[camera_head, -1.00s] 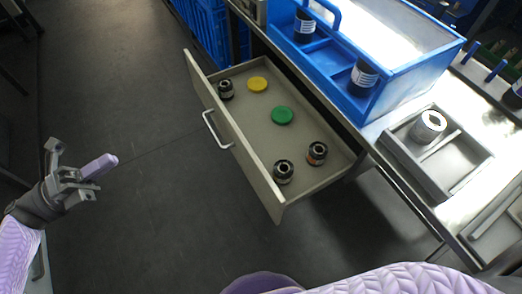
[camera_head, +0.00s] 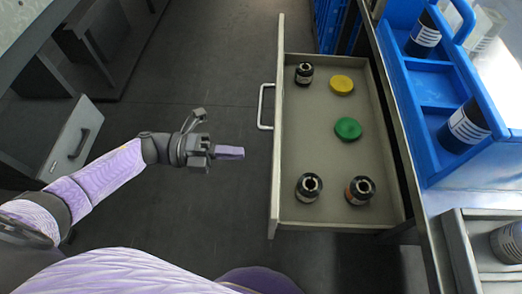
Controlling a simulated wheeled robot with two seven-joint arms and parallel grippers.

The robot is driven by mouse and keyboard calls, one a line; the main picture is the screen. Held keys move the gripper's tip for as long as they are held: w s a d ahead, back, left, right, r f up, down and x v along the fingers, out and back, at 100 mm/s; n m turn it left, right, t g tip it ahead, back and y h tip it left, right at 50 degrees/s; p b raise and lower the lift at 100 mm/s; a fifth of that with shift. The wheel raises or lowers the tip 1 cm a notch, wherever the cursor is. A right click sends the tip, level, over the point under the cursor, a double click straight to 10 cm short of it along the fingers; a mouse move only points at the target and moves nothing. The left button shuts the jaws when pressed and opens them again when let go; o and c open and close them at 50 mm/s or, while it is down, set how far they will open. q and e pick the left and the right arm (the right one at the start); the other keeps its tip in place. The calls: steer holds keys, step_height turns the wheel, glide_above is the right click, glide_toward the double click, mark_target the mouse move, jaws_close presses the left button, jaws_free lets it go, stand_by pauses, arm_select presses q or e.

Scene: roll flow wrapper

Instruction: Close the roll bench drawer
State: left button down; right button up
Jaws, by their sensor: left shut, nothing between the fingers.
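The roll bench drawer (camera_head: 322,210) is pulled out from the bench, with its front panel (camera_head: 278,130) facing left toward me. A metal bar handle (camera_head: 262,106) is on the outer side of that panel. The drawer holds several dark rolls, such as one at its near end (camera_head: 309,187), plus a yellow disc (camera_head: 341,84) and a green disc (camera_head: 348,129). My left gripper (camera_head: 240,152) is shut and empty, left of the panel and a short gap from it, below the handle in the picture. My right gripper is not in view.
A blue tray (camera_head: 419,70) with dark rolls stands on the bench top to the right. A grey tray (camera_head: 459,258) with a roll is at lower right. Another cabinet with a handle (camera_head: 78,142) stands at far left.

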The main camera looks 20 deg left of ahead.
arm_select(q)
steer(key=shift+b+x, duration=0.35)
steer(key=shift+x, duration=2.3)
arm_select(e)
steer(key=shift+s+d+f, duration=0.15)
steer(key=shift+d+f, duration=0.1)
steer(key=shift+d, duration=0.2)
arm_select(q)
steer(key=x, duration=1)
steer(key=shift+d, duration=0.2)
steer(key=b+x, duration=0.2)
steer(key=x, duration=1)
steer(key=shift+w+d+f, duration=0.1)
steer(key=shift+d+f, duration=0.05)
steer(key=shift+d, duration=0.15)
steer(key=shift+w+d, duration=0.1)
steer(key=shift+d, duration=0.15)
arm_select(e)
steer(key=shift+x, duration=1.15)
arm_select(q)
steer(key=shift+r, duration=0.25)
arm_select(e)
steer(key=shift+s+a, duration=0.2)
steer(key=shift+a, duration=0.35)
